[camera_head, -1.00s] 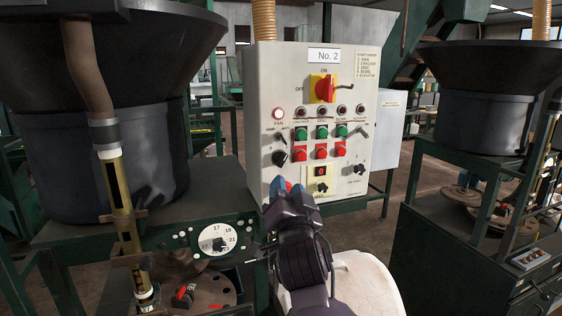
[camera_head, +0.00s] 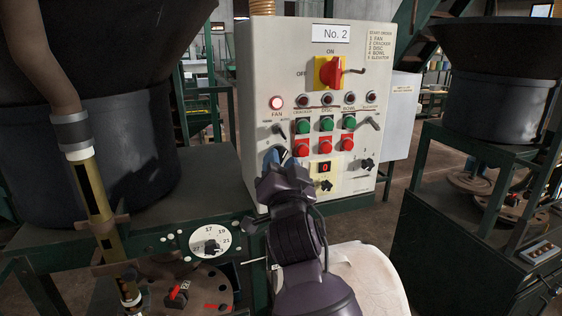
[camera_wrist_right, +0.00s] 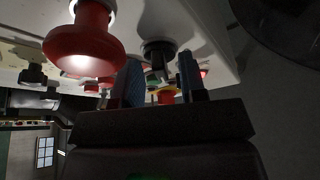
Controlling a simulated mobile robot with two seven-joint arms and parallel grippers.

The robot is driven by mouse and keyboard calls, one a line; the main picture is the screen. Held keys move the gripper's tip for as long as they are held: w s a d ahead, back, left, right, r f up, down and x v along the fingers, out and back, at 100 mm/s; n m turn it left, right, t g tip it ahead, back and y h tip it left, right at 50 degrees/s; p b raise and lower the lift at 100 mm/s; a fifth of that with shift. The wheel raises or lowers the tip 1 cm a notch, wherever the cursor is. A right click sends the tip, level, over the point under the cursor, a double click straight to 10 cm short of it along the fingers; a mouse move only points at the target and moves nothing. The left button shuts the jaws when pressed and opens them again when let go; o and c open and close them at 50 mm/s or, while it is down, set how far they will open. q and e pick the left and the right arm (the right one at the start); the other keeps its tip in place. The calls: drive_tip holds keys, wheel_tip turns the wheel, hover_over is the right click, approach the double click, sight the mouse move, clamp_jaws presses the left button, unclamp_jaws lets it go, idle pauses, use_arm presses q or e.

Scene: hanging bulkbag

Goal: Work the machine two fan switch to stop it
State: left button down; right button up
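The grey control panel marked "No. 2" (camera_head: 256,62) faces me. Its red FAN lamp (camera_head: 277,102) glows. Below the lamp is a dark switch lever (camera_head: 280,131) beside small position labels. My right gripper (camera_head: 278,155) is raised at the panel's lower left, just below that lever, and covers the spot where a black rotary knob sits. In the right wrist view my right gripper (camera_wrist_right: 162,82) has its two blue fingers apart. A black knob (camera_wrist_right: 158,50) shows beyond and between them; contact cannot be told. My left gripper is not in view.
A red-on-yellow main switch (camera_head: 329,72) is high on the panel. Green buttons (camera_head: 326,124) and red buttons (camera_head: 325,146) sit close to the gripper's right. A large red button (camera_wrist_right: 82,42) is near the fingers. A round dial (camera_head: 210,242) is lower left.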

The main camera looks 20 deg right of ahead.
drive_tip(key=shift+c, duration=0.4)
clamp_jaws()
drive_tip(key=shift+n+y, duration=0.4)
drive_tip(key=shift+n, duration=0.2)
drive_tip(key=n+y, duration=0.1)
drive_tip(key=n, duration=0.1)
drive_tip(key=n+y, duration=0.1)
drive_tip(key=n, duration=0.2)
drive_tip(key=n+t+y, duration=0.1)
drive_tip(key=n+y, duration=0.1)
drive_tip(key=n, duration=0.1)
drive_tip(key=shift+d, duration=0.3)
drive_tip(key=n+y, duration=0.2)
drive_tip(key=n, duration=0.2)
drive_tip(key=n+g+y, duration=0.1)
drive_tip(key=n+y, duration=0.1)
drive_tip(key=n, duration=0.2)
drive_tip(key=shift+d, duration=0.2)
drive_tip(key=shift+r+n, duration=0.1)
drive_tip(key=shift+n, duration=0.2)
drive_tip(key=shift+o, duration=0.4)
unclamp_jaws()
